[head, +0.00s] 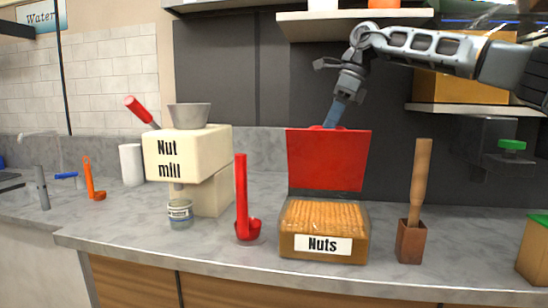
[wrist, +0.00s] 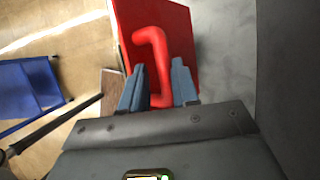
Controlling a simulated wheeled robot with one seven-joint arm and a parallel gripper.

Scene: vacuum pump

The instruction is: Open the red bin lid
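The nuts bin (head: 325,216) is a clear box of brown nuts with a "Nuts" label, on the counter. Its red lid (head: 328,160) is swung up and stands roughly upright at the bin's back, so the bin top is uncovered. My gripper (head: 335,114) is at the lid's top edge, behind it, and the lid hides the fingertips. In the wrist view, the red handle (wrist: 161,58) on the lid (wrist: 182,35) lies between my two blue fingers (wrist: 160,75). The fingers are apart, with a small gap visible beside the handle bar.
A nut mill (head: 165,160), a red scoop (head: 241,195) and a small jar (head: 180,214) stand left of the bin. A wooden pestle in a cup (head: 411,240) stands to the right. A shelf (head: 355,18) hangs above.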

